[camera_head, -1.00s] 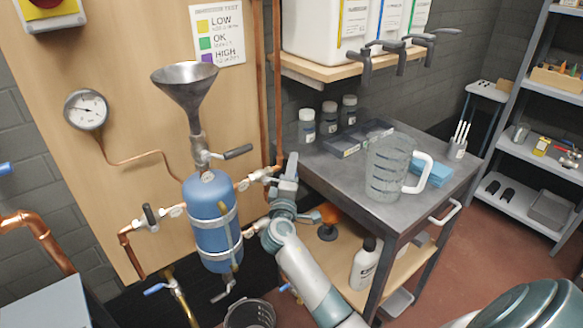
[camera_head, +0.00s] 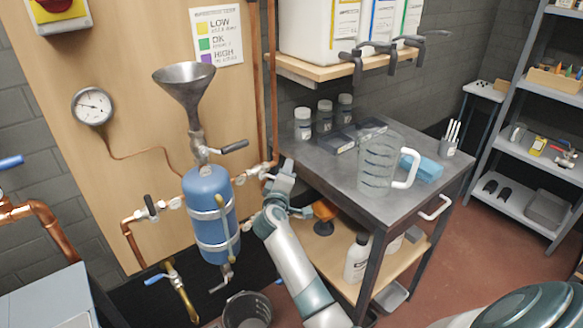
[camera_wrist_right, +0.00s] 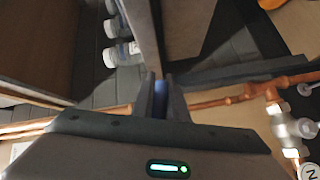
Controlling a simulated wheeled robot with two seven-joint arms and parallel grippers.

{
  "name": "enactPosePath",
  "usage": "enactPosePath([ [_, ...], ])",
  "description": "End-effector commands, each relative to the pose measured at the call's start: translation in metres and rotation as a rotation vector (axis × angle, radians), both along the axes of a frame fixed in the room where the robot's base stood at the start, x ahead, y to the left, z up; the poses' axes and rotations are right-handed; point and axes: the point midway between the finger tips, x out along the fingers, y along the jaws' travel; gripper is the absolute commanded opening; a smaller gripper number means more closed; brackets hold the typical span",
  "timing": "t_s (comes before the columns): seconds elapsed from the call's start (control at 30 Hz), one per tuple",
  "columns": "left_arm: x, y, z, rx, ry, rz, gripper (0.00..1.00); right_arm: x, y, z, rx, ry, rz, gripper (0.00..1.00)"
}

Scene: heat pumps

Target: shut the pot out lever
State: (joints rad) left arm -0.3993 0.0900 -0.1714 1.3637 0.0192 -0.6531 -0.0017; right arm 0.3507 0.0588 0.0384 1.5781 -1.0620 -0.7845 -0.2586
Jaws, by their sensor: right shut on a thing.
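The blue pot (camera_head: 210,215) hangs upright on the wooden board, with a metal funnel (camera_head: 190,85) above it. A dark-handled lever (camera_head: 235,146) sits under the funnel. Another dark lever (camera_head: 151,207) is on the left pipe. My right gripper (camera_head: 283,177) is just right of the pot, near the right-hand pipe valve (camera_head: 258,170). In the right wrist view its fingers (camera_wrist_right: 162,98) are shut on a small blue piece (camera_wrist_right: 159,85), which looks like a lever handle. Most of that piece is hidden, and I cannot tell which valve it belongs to. My left gripper is not in view.
A grey workbench (camera_head: 400,203) stands right of my right gripper, with a clear jug (camera_head: 378,172) on it. A dark bucket (camera_head: 246,312) is below the pot. A vertical copper pipe (camera_head: 273,90) runs close behind the gripper. A round gauge (camera_head: 92,105) is at left.

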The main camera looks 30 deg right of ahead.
Motion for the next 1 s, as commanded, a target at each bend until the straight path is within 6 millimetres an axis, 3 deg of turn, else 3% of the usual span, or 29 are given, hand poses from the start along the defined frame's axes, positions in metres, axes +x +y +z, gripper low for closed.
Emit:
enactPosePath([
  [0.4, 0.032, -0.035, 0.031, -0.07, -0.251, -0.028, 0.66, 0.006, 0.01, -0.022, 0.294, 0.025, -0.001, 0.0],
  [0.67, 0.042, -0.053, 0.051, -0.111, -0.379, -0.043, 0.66, 0.006, 0.016, -0.032, 0.416, 0.035, -0.001, 0.0],
  [0.87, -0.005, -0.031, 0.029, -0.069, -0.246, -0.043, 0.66, 0.005, 0.021, -0.038, 0.508, 0.043, -0.001, 0.0],
  [1.0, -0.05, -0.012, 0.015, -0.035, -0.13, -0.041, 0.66, 0.005, 0.026, -0.042, 0.585, 0.049, -0.001, 0.0],
])
